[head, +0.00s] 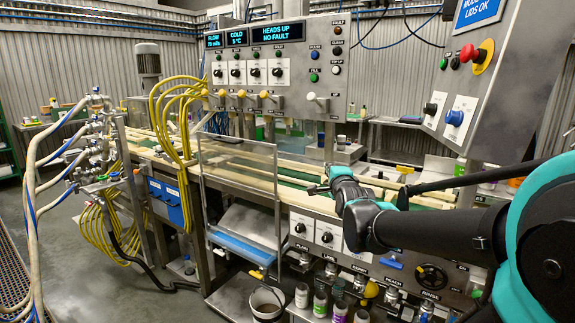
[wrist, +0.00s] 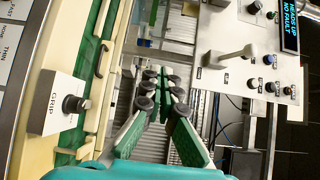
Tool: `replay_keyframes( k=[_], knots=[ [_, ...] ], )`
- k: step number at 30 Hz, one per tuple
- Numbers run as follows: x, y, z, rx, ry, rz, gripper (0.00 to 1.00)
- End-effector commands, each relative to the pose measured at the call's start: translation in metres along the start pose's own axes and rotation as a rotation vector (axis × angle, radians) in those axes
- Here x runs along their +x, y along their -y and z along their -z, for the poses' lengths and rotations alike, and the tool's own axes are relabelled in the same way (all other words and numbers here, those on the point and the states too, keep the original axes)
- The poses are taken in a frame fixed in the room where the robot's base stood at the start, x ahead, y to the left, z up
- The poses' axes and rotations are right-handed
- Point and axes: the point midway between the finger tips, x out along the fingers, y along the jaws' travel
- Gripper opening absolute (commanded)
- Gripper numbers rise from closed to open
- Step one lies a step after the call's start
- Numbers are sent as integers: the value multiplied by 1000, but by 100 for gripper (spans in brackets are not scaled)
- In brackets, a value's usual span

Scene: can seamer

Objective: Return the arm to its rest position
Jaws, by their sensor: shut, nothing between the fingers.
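My arm reaches in from the right of the head view, dark and teal, over the front of the seamer line. My gripper (head: 319,189) is at its far end, above the conveyor rail; its fingers look small and dark there. In the wrist view my gripper (wrist: 163,82) points away from the camera, with green pads and dark knuckles. The fingers are close together at the tips and hold nothing. The conveyor (head: 430,201) runs under and beside the arm.
The control panel (head: 270,65) reads "HEADS UP NO FAULT". A box with a red stop button (head: 477,56) stands upper right near my arm. A bucket (head: 267,302) and bottles (head: 320,302) are below.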

Motion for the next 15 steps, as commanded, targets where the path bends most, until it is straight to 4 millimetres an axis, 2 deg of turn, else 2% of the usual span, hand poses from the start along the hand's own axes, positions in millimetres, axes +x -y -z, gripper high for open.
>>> replay_keyframes(
  k=[1, 6, 8, 12, 15],
  knots=[
    [-8, -32, 2, -115, 3, -89, 0],
    [-50, -134, 10, -526, 94, -393, 0],
    [-70, -168, 13, -664, 154, -494, 0],
    [-128, -241, 19, -964, 354, -710, 0],
    [-171, -280, 22, -1133, 524, -828, 0]
  ],
)
